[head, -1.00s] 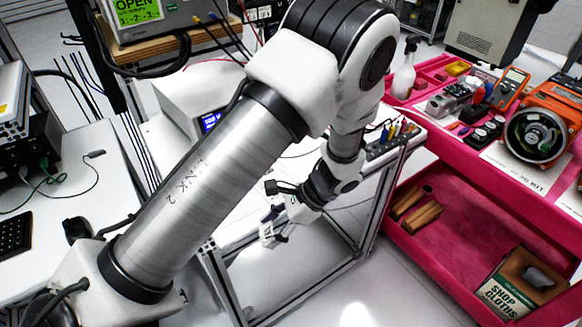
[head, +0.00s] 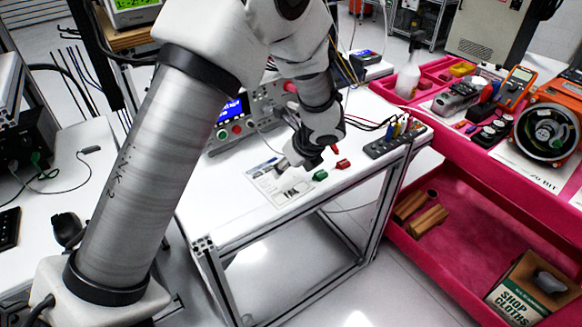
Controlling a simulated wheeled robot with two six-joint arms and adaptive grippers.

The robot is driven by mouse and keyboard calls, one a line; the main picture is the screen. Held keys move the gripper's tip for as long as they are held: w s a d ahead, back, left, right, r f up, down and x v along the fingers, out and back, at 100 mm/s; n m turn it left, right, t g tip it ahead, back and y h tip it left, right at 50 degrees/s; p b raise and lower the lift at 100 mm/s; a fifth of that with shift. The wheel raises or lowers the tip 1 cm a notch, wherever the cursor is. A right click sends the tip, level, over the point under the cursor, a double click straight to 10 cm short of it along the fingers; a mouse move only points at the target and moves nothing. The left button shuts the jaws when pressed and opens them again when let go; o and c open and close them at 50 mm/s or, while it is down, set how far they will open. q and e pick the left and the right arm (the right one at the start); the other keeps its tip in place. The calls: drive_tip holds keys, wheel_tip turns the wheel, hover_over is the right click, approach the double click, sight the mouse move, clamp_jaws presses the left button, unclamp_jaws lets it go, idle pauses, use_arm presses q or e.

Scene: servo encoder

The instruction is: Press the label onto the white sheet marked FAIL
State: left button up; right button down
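My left gripper (head: 308,158) is over the white workbench, low above its top and close to the far-right edge of a pale sheet area. Its fingers are small and partly hidden by its own wrist, so I cannot tell whether they are open or what they hold. The white sheet area (head: 268,186) lies flat near the bench's front edge, with dark printed or grey patches. I cannot read FAIL on it, and I cannot make out the label for certain. My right gripper is not in view.
A green piece (head: 320,175) and a red piece (head: 343,164) lie right of the sheet on the workbench (head: 235,215). A control box with a blue display (head: 231,110) stands behind. A grey strip with coloured handles (head: 395,138) is at right, beyond it a pink cart (head: 450,150).

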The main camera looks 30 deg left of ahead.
sight(280, 182)
use_arm(q)
drive_tip(key=f+b, duration=0.2)
drive_tip(key=f, duration=0.1)
drive_tip(key=shift+w+a, duration=0.1)
drive_tip(key=shift+a, duration=0.3)
drive_tip(key=shift+b+x, duration=1.05)
drive_tip(key=shift+x, duration=0.25)
drive_tip(key=shift+d+f, duration=0.1)
drive_tip(key=shift+d, duration=0.05)
drive_tip(key=o, duration=0.7)
drive_tip(key=shift+o, duration=0.2)
drive_tip(key=p+v, duration=0.4)
drive_tip(key=shift+r+p, duration=0.35)
drive_tip(key=shift+d+r, duration=0.15)
drive_tip(key=shift+d, duration=0.1)
